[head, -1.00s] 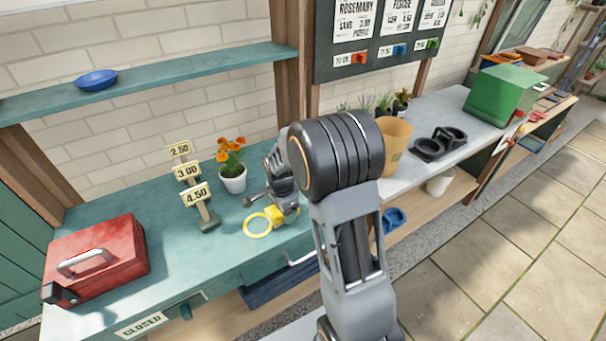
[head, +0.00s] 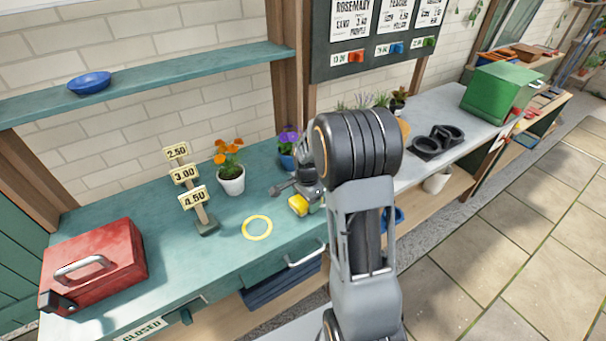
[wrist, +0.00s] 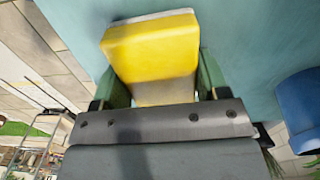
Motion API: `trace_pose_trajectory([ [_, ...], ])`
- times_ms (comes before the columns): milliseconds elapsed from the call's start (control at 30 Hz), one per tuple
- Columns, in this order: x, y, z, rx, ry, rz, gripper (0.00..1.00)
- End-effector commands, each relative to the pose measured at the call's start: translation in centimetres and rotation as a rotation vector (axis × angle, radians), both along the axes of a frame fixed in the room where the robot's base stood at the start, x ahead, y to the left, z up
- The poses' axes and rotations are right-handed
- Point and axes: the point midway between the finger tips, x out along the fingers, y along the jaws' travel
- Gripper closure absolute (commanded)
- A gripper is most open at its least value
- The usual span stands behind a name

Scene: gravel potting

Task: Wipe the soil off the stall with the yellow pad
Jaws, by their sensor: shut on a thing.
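My gripper (head: 307,202) is shut on the yellow pad (wrist: 150,58), which sits between its fingers in the wrist view. In the head view the yellow pad (head: 298,205) is low at the right part of the teal stall top (head: 150,235). I cannot tell whether it touches the surface. I see no clear soil on the visible part of the stall; my arm hides some of the right end.
An orange-flowered pot (head: 231,180), a price sign post (head: 206,222) and a red cash box (head: 95,265) stand on the stall. A blue pot (head: 287,160) with purple flowers is just behind my gripper; it also shows in the wrist view (wrist: 300,105).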

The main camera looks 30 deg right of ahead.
Motion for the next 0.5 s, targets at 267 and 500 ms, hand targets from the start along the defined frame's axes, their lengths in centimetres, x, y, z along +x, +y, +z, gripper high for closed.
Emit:
trace_pose_trajectory([
  [267,0.0,0.1,4.1,-0.001,-0.002,0.001,0.58],
  [500,0.0,0.1,6.3,0.0,-0.003,0.001,0.58],
])
